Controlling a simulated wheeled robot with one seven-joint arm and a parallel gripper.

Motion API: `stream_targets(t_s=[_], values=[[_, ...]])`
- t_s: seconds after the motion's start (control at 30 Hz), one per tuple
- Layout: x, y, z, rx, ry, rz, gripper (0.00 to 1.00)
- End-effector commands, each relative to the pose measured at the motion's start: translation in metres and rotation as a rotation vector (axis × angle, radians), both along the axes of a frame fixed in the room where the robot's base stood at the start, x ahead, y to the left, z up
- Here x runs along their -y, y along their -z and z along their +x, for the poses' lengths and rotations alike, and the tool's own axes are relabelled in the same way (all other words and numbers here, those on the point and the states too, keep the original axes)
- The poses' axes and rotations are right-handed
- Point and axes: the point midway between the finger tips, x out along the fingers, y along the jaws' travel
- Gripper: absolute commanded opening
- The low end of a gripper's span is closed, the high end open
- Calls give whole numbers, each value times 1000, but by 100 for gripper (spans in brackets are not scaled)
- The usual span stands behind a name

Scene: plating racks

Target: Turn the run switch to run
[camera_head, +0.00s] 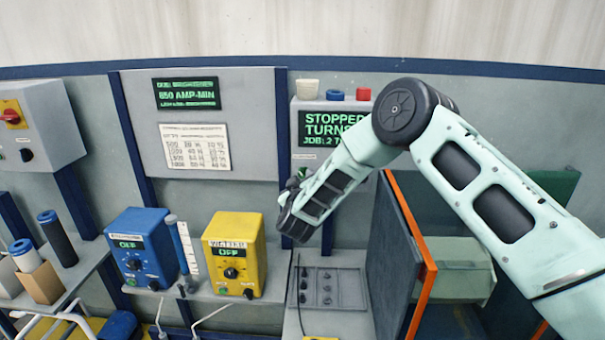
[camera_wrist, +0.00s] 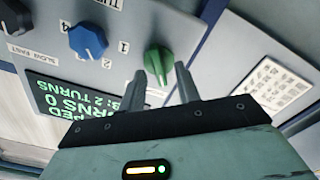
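In the wrist view a green knob (camera_wrist: 158,61) sits on a light grey panel (camera_wrist: 120,25), which appears upside down. It is the likely run switch, though I cannot read a label for it. My gripper (camera_wrist: 160,72) is open, with its two dark fingers apart on either side of the green knob's near end. I cannot tell whether they touch it. The panel's screen (camera_head: 318,124) reads "STOPPED", "TURNS" and "JOB: 2 T..." in the head view. There my arm hides the knobs and most of my gripper.
A blue numbered knob (camera_wrist: 88,41) and a black slow/fast knob (camera_wrist: 14,17) are beside the green one. Below stand a blue box (camera_head: 142,250) and a yellow box (camera_head: 234,254), both reading OFF. An orange-edged dark panel (camera_head: 392,255) stands near my arm.

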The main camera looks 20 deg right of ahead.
Motion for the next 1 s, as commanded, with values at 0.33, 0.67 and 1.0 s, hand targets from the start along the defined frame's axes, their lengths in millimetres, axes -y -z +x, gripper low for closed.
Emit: stream_targets(t_s=[0.33,0.67,1.0], values=[[2,0,5,0,0,-1,33],[1,0,5,0,0,0,0],[2,4,5,29,0,84,0]])
